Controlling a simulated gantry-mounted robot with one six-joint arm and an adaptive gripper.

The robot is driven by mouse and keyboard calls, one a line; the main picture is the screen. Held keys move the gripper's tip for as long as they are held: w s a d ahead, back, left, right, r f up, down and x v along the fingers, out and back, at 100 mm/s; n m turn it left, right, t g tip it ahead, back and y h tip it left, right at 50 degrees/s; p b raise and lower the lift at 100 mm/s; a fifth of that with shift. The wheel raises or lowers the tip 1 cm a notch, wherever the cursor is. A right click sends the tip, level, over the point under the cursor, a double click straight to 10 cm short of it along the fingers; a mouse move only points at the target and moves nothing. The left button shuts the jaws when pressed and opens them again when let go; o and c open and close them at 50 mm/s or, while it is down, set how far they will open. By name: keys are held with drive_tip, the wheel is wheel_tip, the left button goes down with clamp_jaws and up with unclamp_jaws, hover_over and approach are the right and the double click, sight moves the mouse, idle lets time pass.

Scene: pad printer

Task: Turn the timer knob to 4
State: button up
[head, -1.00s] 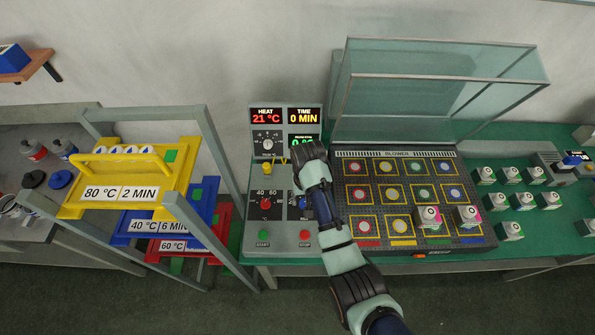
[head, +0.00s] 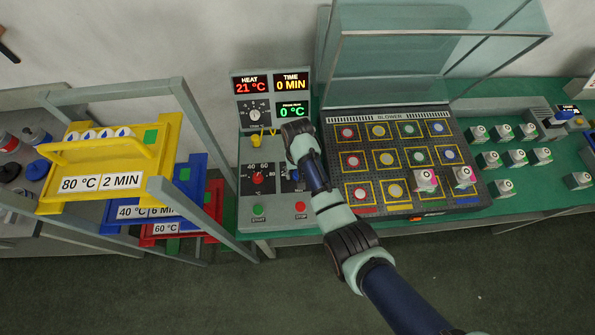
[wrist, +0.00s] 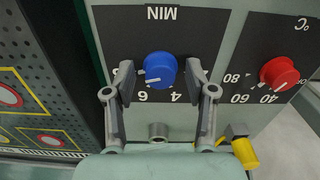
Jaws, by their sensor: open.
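The blue timer knob (wrist: 160,70) is on a black plate marked MIN, which appears upside down in the wrist view. A white mark shows on the knob's lower left side. The digits 4 and 6 are printed below the knob in that view. My gripper (wrist: 160,74) is open, with one finger on each side of the knob; I cannot tell whether either touches it. In the head view my arm hides most of the knob. The time display (head: 291,82) reads 0 MIN.
The red heat knob (wrist: 279,73) is close beside the blue one. A yellow part (wrist: 243,149) lies near my right finger in the wrist view. Green start (head: 258,210) and red stop (head: 300,207) buttons are below. The blower bed (head: 398,205) is at the right.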

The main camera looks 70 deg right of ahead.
clamp_jaws()
drive_tip(key=shift+r+n+p, duration=0.15)
drive_tip(key=shift+n+p, duration=0.15)
drive_tip(key=n+p, duration=0.2)
drive_tip(key=n, duration=0.1)
drive_tip(key=shift+n, duration=0.4)
drive_tip(key=n+p, duration=0.1)
drive_tip(key=n, duration=0.4)
drive_tip(key=shift+p, duration=0.4)
drive_tip(key=n+p, duration=0.1)
drive_tip(key=n, duration=0.4)
drive_tip(key=shift+n, duration=2.6)
drive_tip(key=shift+p, duration=0.3)
